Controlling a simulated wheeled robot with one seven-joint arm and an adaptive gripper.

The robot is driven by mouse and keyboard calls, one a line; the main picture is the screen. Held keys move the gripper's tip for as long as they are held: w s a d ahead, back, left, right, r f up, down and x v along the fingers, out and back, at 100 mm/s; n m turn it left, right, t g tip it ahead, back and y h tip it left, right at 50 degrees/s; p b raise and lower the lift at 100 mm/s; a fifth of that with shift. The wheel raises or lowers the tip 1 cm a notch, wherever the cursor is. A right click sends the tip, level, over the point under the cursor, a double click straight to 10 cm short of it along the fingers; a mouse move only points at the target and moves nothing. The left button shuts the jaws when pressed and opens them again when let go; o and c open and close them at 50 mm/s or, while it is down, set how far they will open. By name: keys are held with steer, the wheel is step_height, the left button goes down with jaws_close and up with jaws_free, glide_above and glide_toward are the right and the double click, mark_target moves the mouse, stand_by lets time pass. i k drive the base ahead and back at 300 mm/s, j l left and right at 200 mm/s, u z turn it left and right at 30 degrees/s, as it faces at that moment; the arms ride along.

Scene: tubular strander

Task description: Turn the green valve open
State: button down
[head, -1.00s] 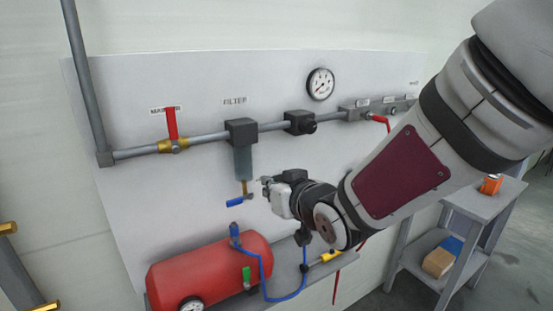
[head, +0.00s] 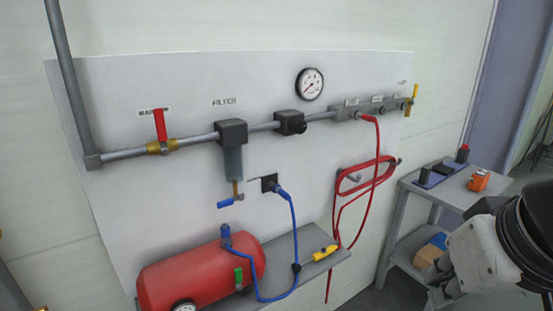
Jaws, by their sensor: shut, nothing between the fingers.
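The green valve handle (head: 239,276) stands roughly upright at the right front of the red tank (head: 205,265), low on the panel. Nothing covers it. My gripper (head: 436,284) is at the lower right of the head view, in front of the small side table and far to the right of the valve. It is shut and holds nothing. Its fingertips are small and hard to make out. The blue hose (head: 293,225) runs from the tank's top fitting, loops low past the valve and rises to a black socket (head: 269,183) on the panel.
A red-handled valve (head: 160,126), filter (head: 233,160) and gauge (head: 310,84) are on the panel. A red hose (head: 366,185) hangs on a hook. A yellow tool (head: 325,252) lies on the grey shelf (head: 315,266). The side table (head: 445,190) holds an orange box (head: 479,181).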

mark_target(237, 271)
steer(key=u, duration=0.8)
steer(key=k+j+z, duration=0.25)
steer(key=z, duration=0.3)
steer(key=k+z, duration=0.2)
steer(key=z, duration=0.2)
steer(key=k+j+z, duration=0.1)
steer(key=z, duration=0.25)
steer(key=k+l, duration=0.05)
